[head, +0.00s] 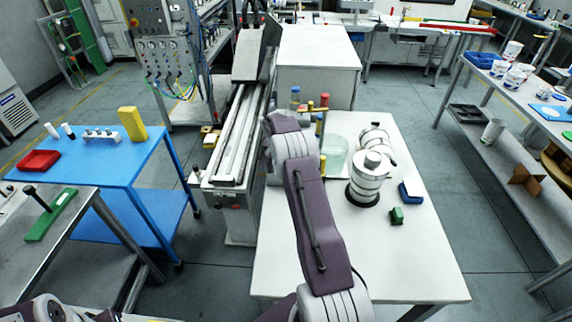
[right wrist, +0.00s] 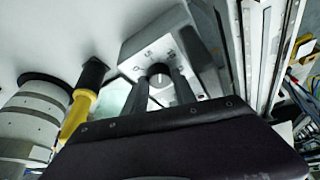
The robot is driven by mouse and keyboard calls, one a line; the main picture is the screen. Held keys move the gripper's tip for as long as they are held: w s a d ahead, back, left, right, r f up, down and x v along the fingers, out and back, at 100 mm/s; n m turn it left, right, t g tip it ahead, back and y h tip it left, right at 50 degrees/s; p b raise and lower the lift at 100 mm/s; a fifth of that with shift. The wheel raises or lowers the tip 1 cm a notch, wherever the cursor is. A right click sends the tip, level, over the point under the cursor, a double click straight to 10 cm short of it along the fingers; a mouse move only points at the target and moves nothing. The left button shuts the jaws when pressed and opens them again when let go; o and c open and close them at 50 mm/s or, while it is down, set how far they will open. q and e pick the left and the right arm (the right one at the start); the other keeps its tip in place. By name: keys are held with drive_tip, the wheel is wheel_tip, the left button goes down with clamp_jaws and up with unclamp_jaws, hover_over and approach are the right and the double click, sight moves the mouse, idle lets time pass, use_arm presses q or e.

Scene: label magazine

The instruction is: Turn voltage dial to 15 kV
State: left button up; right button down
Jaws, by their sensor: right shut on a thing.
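The voltage dial (right wrist: 158,80) is a small dark round knob with a pale pointer line, on the face of a light grey box (right wrist: 135,45). Markings that look like 0, 5 and 10 arc around it; the rest of the scale is hidden. The pointer appears to face roughly up in the right wrist view, but its exact reading is too small to tell. My right gripper (right wrist: 160,87) is shut on the dial, one dark finger on each side. In the head view my right arm hides the dial. My left gripper is out of view.
A yellow-and-black handled tool (right wrist: 84,95) and a ribbed metal canister (right wrist: 32,115) stand close beside the gripper. The table's front is clear.

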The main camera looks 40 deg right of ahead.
drive_tip(key=shift+m, duration=0.6)
drive_tip(key=shift+g, duration=0.3)
drive_tip(key=c, duration=1.2)
unclamp_jaws()
drive_tip(key=shift+c, duration=0.2)
drive_tip(key=shift+o, duration=1.1)
drive_tip(key=shift+r, duration=0.1)
